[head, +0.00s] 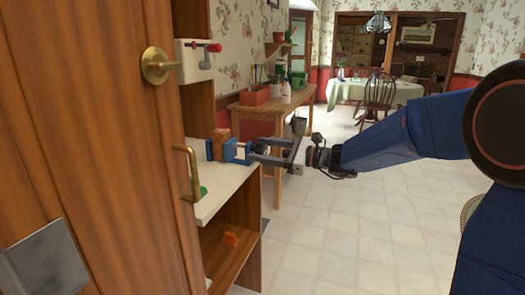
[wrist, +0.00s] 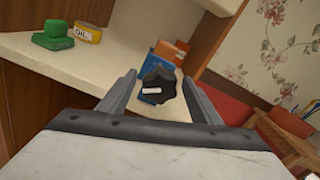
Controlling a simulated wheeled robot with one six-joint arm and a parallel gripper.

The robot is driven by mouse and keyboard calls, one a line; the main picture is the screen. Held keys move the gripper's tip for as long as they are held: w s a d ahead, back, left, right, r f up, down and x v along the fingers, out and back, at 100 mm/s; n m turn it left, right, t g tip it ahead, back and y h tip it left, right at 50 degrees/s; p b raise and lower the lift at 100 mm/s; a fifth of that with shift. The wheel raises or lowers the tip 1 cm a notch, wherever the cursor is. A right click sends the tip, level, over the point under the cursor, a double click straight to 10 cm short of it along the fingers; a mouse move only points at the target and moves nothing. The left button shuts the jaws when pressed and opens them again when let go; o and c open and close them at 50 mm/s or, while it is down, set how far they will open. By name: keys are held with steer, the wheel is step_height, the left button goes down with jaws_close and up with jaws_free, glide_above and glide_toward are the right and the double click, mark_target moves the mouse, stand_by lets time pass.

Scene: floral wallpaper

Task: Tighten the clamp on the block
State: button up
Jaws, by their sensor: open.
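The blue clamp (head: 214,150) stands on the white counter with the brown wooden block (head: 221,136) in it. In the wrist view the clamp (wrist: 164,52) and block (wrist: 181,46) are partly hidden behind the dark lobed knob (wrist: 157,88), which carries a white mark. My gripper (head: 254,151) reaches in from the right at the clamp's knob end. In the wrist view my gripper (wrist: 159,80) is open, with one finger on each side of the knob. Visible gaps separate the fingers from the knob.
A brown wooden door (head: 90,130) with a brass handle fills the left foreground, close to the counter (head: 225,183). A green object (wrist: 53,36) and a yellow roll (wrist: 88,32) lie on the counter. Open floor lies right.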

steer(key=v, duration=1.7)
steer(key=shift+d, duration=0.2)
steer(key=shift+s, duration=0.1)
stand_by(0.8)
steer(key=s+a+f+n+g+h, duration=0.1)
steer(key=s+f+n+g+h, duration=0.2)
steer(key=s, duration=0.7)
steer(key=s+a+f+n+g+h, duration=0.1)
steer(key=s+f+n+h, duration=0.4)
steer(key=s, duration=0.4)
steer(key=s+d+f+n+t+h, duration=0.1)
steer(key=s+d+f+n+h, duration=0.3)
steer(key=s+d, duration=0.3)
steer(key=s+d+f+n+t+h, duration=0.1)
steer(key=s+d+f+n+h, duration=0.3)
steer(key=d, duration=0.5)
steer(key=s+n+h, duration=0.1)
steer(key=s+n, duration=0.1)
steer(key=s, duration=0.1)
steer(key=shift+t, duration=0.3)
steer(key=shift+a+f, duration=0.1)
steer(key=shift+a, duration=0.05)
